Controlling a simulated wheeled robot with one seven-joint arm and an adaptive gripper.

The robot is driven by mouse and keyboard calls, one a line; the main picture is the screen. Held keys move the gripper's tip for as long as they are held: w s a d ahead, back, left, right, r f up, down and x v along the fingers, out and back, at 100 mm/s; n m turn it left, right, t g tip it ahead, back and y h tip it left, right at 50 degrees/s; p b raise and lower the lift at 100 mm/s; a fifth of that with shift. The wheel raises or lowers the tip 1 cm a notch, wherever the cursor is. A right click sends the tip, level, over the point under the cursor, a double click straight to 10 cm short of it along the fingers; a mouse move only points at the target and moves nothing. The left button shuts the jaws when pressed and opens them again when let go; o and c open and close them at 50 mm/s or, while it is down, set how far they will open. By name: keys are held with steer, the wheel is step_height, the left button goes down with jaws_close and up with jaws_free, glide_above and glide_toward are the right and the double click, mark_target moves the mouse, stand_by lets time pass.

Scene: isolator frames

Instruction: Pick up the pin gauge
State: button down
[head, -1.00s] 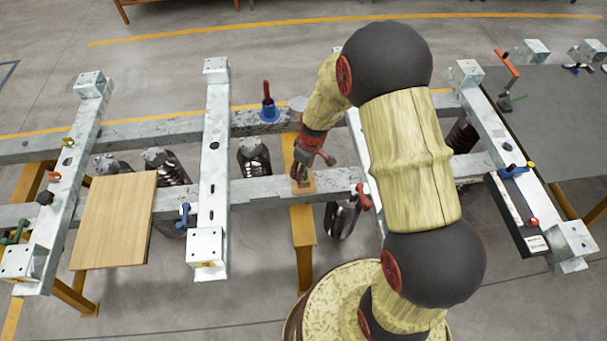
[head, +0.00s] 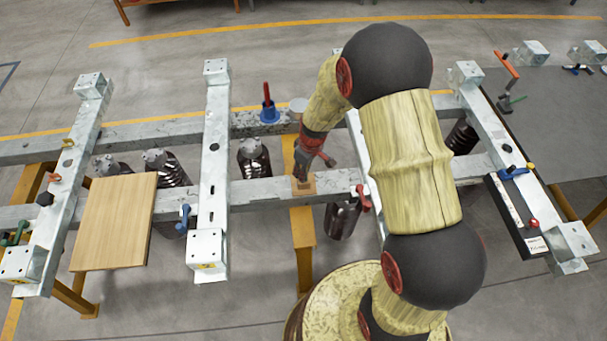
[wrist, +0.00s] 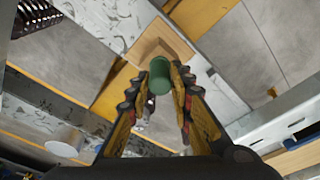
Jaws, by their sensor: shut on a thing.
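The pin gauge (wrist: 160,75) shows in the wrist view as a green cylinder between my two fingers. My gripper (wrist: 160,88) is shut on it, with a finger on each side. A square wooden block (wrist: 158,45) lies just beyond the cylinder on a galvanised beam; I cannot tell whether they touch. In the head view my gripper (head: 302,172) is low over this wooden block (head: 303,186), and the pin gauge cannot be made out there.
Galvanised cross-beams (head: 215,140) and long beams surround my gripper. A blue item with a red handle (head: 268,108) and a pale round cup (head: 298,108) stand behind it. A red clamp (head: 363,197) is close on the right. A wooden board (head: 115,222) lies at left.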

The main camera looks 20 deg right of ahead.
steer(key=shift+r, duration=0.1)
steer(key=shift+w+r, duration=0.1)
steer(key=shift+r, duration=0.45)
step_height(320, 180, up, 2)
steer(key=shift+r+p, duration=0.2)
steer(key=shift+p, duration=0.45)
steer(key=s+d+r+p, duration=0.2)
steer(key=s+d+r, duration=0.5)
steer(key=s+r, duration=0.2)
steer(key=s, duration=0.2)
steer(key=shift+s+d+r, duration=0.15)
steer(key=shift+s+d, duration=0.25)
steer(key=shift+r+p, duration=1.9)
steer(key=shift+r, duration=0.65)
